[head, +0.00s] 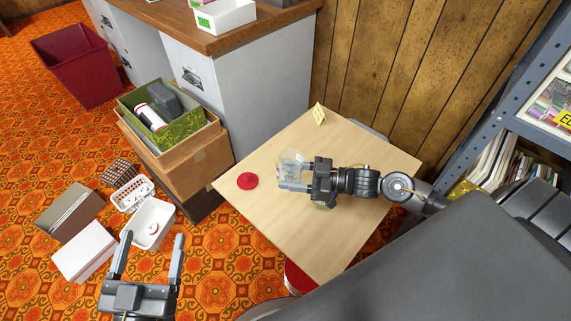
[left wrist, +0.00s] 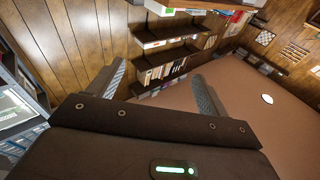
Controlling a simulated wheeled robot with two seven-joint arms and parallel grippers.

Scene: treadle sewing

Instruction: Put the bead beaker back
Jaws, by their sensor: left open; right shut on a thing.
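A clear beaker (head: 289,161) is over the light wooden table (head: 318,240) in the head view. My right gripper (head: 290,174) is shut on the beaker, with its fingers on either side of it. I cannot tell whether the beaker touches the tabletop, and its contents are too small to make out. A red round disc (head: 247,181) lies on the table to the left of the beaker. My left gripper (head: 149,243) is open and empty over the patterned carpet; its spread fingers also show in the left wrist view (left wrist: 158,82).
A yellow folded card (head: 318,114) stands at the table's back edge. Stacked boxes (head: 196,160) stand left of the table. White baskets (head: 152,222) and boxes lie on the floor. A metal shelf (head: 476,120) is at the right. The table's front part is clear.

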